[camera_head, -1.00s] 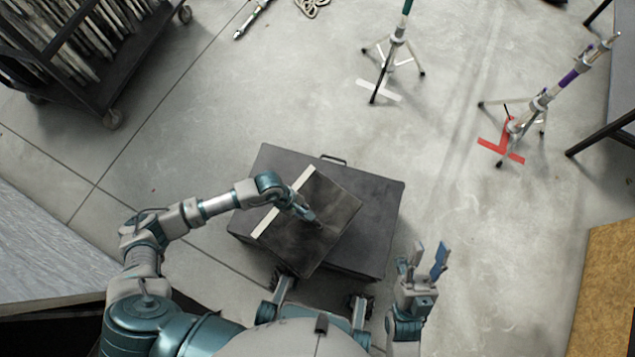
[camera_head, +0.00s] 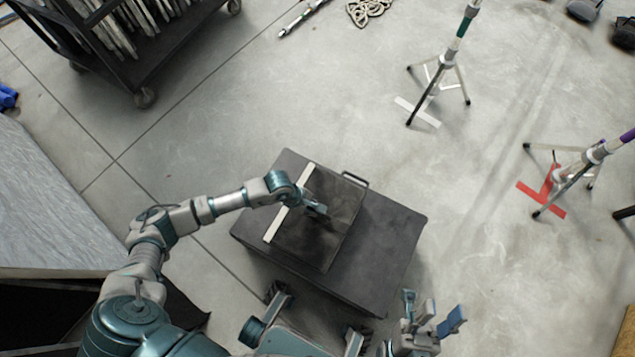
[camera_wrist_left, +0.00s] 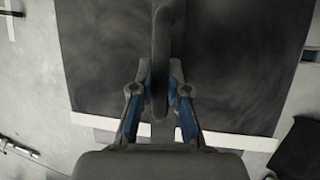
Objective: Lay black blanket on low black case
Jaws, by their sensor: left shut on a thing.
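The low black case (camera_head: 385,245) stands on the floor in front of me, with a handle at its far edge. The black blanket (camera_head: 300,240), a dark square with a white stripe along its left edge, is over the left part of the case top. I cannot tell whether it touches the case all over. My left gripper (camera_head: 320,210) is shut on a raised fold of the blanket near its middle. The blanket (camera_wrist_left: 230,60) and its white stripe also show in the left wrist view, with the fold between the fingers (camera_wrist_left: 160,95). My right gripper (camera_head: 430,308) is open and empty, beside the case's near right corner.
A black cart (camera_head: 150,60) with upright panels stands at the far left. Two tripod stands (camera_head: 443,70) (camera_head: 585,165) stand on the right, near white and red floor tape. A grey surface (camera_head: 45,215) lies at the left. The floor around the case is clear.

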